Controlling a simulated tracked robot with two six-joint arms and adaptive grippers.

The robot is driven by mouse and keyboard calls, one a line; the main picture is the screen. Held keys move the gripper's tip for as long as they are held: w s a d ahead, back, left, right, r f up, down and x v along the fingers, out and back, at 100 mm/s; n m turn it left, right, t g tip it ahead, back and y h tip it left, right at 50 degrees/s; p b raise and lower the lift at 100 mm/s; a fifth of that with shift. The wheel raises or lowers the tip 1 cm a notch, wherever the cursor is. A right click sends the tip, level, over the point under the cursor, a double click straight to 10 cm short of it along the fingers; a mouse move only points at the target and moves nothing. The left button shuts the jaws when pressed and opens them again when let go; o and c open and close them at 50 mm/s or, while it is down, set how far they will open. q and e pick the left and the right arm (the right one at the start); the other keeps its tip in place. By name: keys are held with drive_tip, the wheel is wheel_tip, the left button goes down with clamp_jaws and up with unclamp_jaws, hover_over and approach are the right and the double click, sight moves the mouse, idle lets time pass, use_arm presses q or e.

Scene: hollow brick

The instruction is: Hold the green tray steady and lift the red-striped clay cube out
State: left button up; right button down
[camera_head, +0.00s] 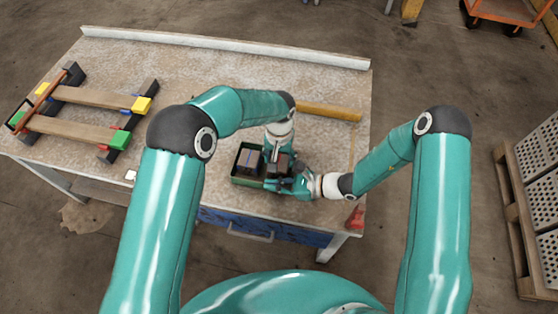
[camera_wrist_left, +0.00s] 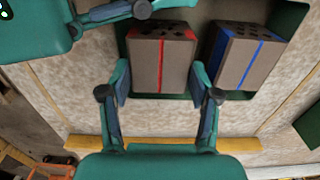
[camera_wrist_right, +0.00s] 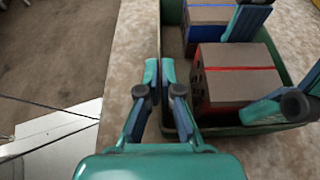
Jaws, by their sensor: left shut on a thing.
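The brown clay cube with a red stripe (camera_wrist_left: 162,65) has a red, holed face. It is in the green tray (camera_wrist_right: 284,127) beside a blue-striped cube (camera_wrist_left: 245,58). My left gripper (camera_head: 278,158) comes from above with its fingers (camera_wrist_left: 161,88) on opposite sides of the red-striped cube, shut on it. I cannot tell whether the cube's bottom touches the tray floor. My right gripper (camera_head: 288,184) is at the tray's near right side. Its fingertips (camera_wrist_right: 159,72) are close together at the tray wall; whether they pinch it is unclear.
The tray is near the table's front edge. A yellow wooden bar (camera_head: 328,111) lies behind the grippers. A wooden frame with coloured blocks (camera_head: 85,115) is at the left, and a small red object (camera_head: 355,217) at the front right corner. The table's back middle is clear.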

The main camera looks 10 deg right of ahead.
sight(280, 160)
drive_tip(key=c, duration=1.2)
unclamp_jaws()
drive_tip(key=shift+c, duration=0.2)
use_arm(q)
wheel_tip(280, 160, up, 10)
drive_tip(key=shift+f, duration=0.25)
use_arm(e)
drive_tip(key=v, duration=1.1)
drive_tip(key=shift+s+d+r, duration=0.1)
drive_tip(key=shift+d+r, duration=0.05)
drive_tip(key=shift+d, duration=0.2)
use_arm(q)
drive_tip(key=shift+r, duration=0.1)
use_arm(e)
drive_tip(key=shift+r, duration=0.15)
